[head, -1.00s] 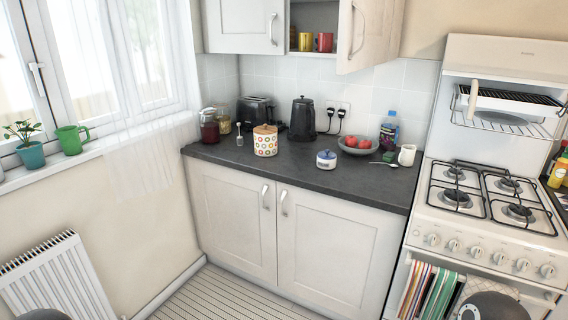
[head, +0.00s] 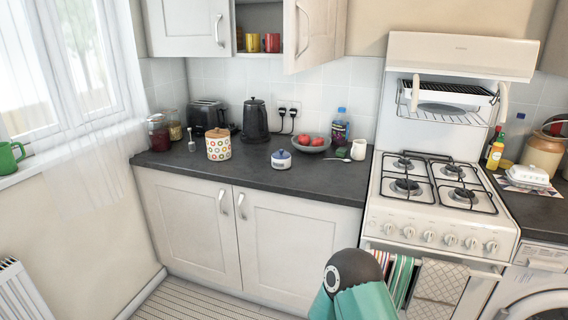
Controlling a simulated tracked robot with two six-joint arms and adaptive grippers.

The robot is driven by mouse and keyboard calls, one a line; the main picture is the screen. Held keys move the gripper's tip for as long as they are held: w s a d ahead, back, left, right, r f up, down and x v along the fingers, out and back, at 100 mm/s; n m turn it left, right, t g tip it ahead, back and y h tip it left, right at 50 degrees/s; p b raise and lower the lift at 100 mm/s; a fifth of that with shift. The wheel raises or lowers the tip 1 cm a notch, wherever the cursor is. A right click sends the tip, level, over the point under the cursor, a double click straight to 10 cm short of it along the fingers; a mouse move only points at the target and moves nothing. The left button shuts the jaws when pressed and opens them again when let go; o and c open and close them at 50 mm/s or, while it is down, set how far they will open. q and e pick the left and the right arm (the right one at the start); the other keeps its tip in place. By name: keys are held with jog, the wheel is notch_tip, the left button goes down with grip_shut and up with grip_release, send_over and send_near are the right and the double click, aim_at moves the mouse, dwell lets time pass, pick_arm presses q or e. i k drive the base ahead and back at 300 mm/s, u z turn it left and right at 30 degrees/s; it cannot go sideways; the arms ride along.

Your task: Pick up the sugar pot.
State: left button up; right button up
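A small white pot with a blue band and blue lid (head: 281,160) stands upright on the dark counter, and I take it as the sugar pot. A larger white canister with coloured dots and a wooden-looking lid (head: 219,144) stands to its left. No writing on either is readable. A teal arm link of mine with a dark round joint shows at the bottom, right of centre, well in front of the counter. Neither of my grippers is in view.
The counter (head: 180,168) has bare room in front of the pot. An open cupboard door (head: 315,36) hangs above. The stove (head: 440,205) adjoins on the right.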

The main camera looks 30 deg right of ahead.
aim_at(279, 164)
jog(key=u, duration=0.1)
jog(key=i, duration=2.25)
jog(key=z, duration=2.35)
jog(key=i, duration=0.55)
jog(key=u, duration=0.1)
jog(key=k, duration=0.55)
jog(key=z, duration=0.05)
